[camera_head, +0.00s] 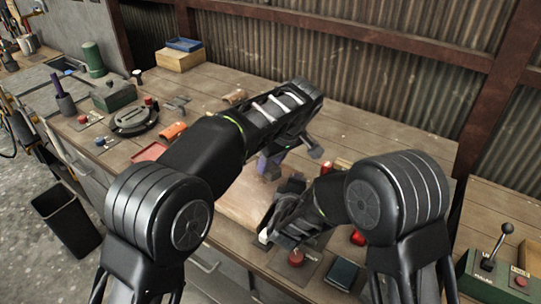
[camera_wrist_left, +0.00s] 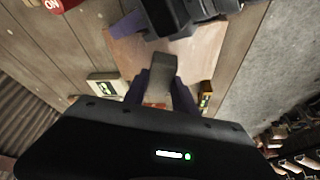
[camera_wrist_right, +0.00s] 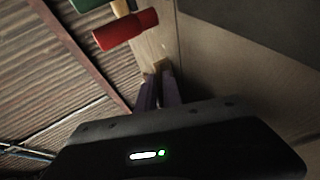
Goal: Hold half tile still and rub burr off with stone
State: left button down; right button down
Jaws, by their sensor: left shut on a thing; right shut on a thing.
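My left gripper (camera_wrist_left: 160,78) is shut on a grey block (camera_wrist_left: 161,70), which stands between its purple fingers in the left wrist view. I cannot tell for sure whether it is the stone or the half tile. In the head view this gripper (camera_head: 270,165) is above the tan work board (camera_head: 240,207). My right gripper (camera_wrist_right: 159,85) is shut on a small tan thing (camera_wrist_right: 160,69), mostly hidden by the fingers. In the head view the right gripper is lower, over the board's near right side, and its tips are hard to make out.
A red cylinder (camera_wrist_right: 125,30) shows in the right wrist view. A red button box (camera_head: 296,257) and a dark green block (camera_head: 342,273) lie near the bench front. Orange curved pieces (camera_head: 172,131) and a round black fixture (camera_head: 133,119) lie left. The back bench is mostly clear.

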aim_at(269, 177)
pick_arm(q)
jog(key=shift+f, duration=1.95)
jog(key=shift+w+a+f, duration=0.1)
jog(key=shift+a+f, duration=0.05)
jog(key=shift+f, duration=0.5)
pick_arm(e)
jog(key=shift+r, duration=0.1)
pick_arm(q)
jog(key=shift+w+a, duration=0.6)
jog(key=shift+a, duration=0.2)
jog(key=shift+w+a, duration=0.55)
jog(key=shift+a, duration=0.3)
jog(key=shift+w+a, duration=0.6)
jog(key=shift+a, duration=0.2)
jog(key=shift+s+d, duration=0.6)
jog(key=shift+d, duration=0.25)
jog(key=shift+s+d, duration=0.65)
jog(key=shift+d, duration=0.2)
jog(key=shift+s+d, duration=0.6)
jog(key=shift+d, duration=0.25)
notch_tip(269, 177, up, 2)
jog(key=shift+d+r, duration=0.15)
jog(key=shift+r, duration=3.05)
pick_arm(e)
jog(key=c, duration=1.4)
grip_release()
jog(key=shift+c, duration=0.2)
